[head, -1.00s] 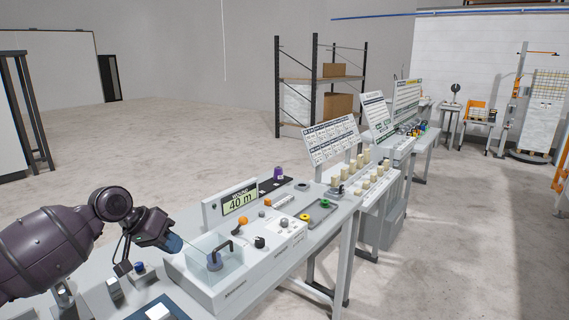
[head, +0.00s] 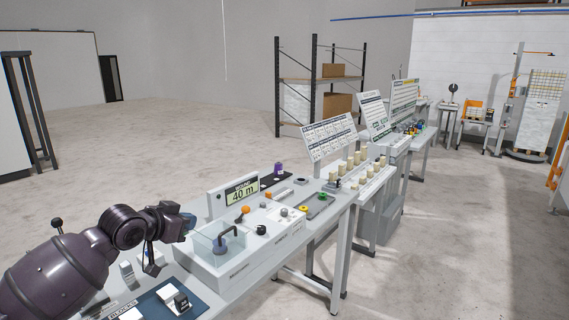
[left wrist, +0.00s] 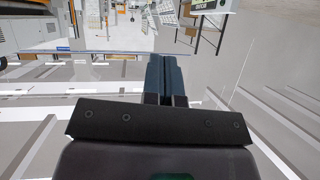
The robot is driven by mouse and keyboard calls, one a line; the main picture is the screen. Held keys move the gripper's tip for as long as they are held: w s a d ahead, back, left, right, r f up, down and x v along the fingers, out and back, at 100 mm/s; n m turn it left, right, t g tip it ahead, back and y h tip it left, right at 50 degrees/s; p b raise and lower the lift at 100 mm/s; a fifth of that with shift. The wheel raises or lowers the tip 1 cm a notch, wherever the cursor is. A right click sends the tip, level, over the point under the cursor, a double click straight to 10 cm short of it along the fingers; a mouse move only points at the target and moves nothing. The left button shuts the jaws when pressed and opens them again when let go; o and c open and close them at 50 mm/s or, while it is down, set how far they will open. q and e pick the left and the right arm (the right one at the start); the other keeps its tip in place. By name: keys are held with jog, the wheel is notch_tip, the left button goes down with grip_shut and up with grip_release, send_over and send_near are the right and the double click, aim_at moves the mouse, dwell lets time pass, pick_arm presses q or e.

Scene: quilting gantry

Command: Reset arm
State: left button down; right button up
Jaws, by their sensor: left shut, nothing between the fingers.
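My left arm comes in from the left in the head view. My left gripper (head: 188,219) is above the near part of the workbench (head: 328,222), just left of a clear-walled box (head: 222,244) with a dark curved handle inside. In the left wrist view the two blue-grey fingers (left wrist: 166,78) lie together, shut and empty. My right gripper is in neither view.
A display reading 40 m (head: 242,191) stands at the bench's back edge. A dark blue mat (head: 150,303) with small blocks lies at the near end. Cream spools (head: 350,164) stand on a farther table. The floor (head: 440,240) at right is clear.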

pick_arm(q)
jog(key=s+a+f+n+y, duration=0.2)
jog(key=s+f+n+y, duration=0.1)
jog(key=s+f, duration=1.3)
jog(key=s+a+f+n+y, duration=0.2)
jog(key=s+f+y, duration=0.1)
jog(key=s+f, duration=1.2)
jog(key=s, duration=0.5)
jog(key=shift+a+f+n+y, duration=0.3)
jog(key=shift+f+n, duration=0.1)
jog(key=shift+s, duration=0.1)
